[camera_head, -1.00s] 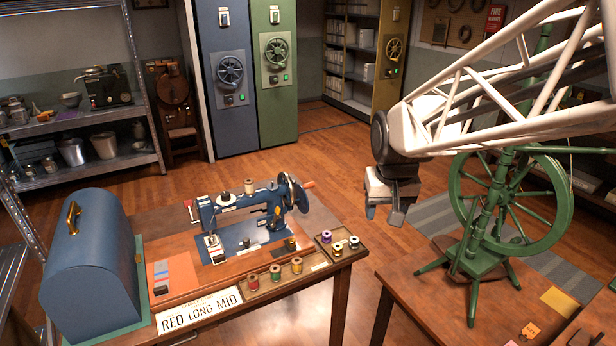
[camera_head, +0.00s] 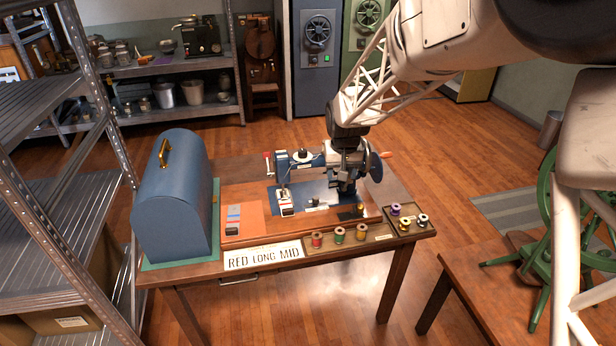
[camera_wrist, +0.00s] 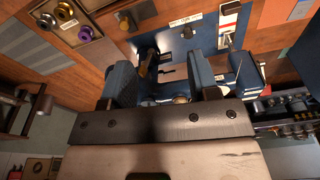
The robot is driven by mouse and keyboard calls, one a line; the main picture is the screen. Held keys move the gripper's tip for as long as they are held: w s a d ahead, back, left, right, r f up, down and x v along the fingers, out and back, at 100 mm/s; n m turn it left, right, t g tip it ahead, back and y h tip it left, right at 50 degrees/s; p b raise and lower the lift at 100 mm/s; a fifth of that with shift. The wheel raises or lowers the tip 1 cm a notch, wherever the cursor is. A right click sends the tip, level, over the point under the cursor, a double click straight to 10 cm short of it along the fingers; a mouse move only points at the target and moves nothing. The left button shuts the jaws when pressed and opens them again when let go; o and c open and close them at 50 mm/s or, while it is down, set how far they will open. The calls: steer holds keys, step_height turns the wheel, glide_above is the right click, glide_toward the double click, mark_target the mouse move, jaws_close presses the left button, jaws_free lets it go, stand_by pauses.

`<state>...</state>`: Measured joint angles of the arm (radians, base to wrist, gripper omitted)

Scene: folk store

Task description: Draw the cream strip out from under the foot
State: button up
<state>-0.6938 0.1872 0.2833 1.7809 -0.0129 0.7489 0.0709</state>
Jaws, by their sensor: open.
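The sewing machine (camera_head: 304,160) stands on the table, partly hidden behind my gripper. A small pale strip (camera_head: 287,210), which looks cream or white, lies at the foot under the machine's left end. My gripper (camera_head: 346,186) is over the right part of the machine's blue bed, to the right of the strip.
A blue domed case (camera_head: 172,205) stands at the table's left. An orange board with coloured swatches (camera_head: 234,216) lies beside the machine. A sign reading RED LONG MID (camera_head: 263,256) and thread spools (camera_head: 338,235) line the front edge. A green spinning wheel (camera_head: 548,240) stands at right.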

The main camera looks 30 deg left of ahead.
steer(key=n, duration=0.2)
glide_above(288, 210)
step_height(288, 210, down, 11)
steer(key=shift+s+d+r, duration=0.1)
steer(key=shift+s+d, duration=0.25)
steer(key=shift+s, duration=0.05)
steer(key=shift+f, duration=0.25)
steer(key=shift+w+a+f, duration=0.1)
steer(key=shift+w+f, duration=0.05)
steer(key=shift+f, duration=1.25)
steer(key=shift+w+a+f, duration=0.1)
steer(key=shift+a+f, duration=0.05)
steer(key=shift+f, duration=1.25)
steer(key=shift+w+a+f, duration=0.1)
steer(key=shift+w+f, duration=0.05)
steer(key=shift+f, duration=1.25)
steer(key=shift+f, duration=0.45)
steer(key=shift+c, duration=0.4)
steer(key=c, duration=0.5)
steer(key=shift+r, duration=0.15)
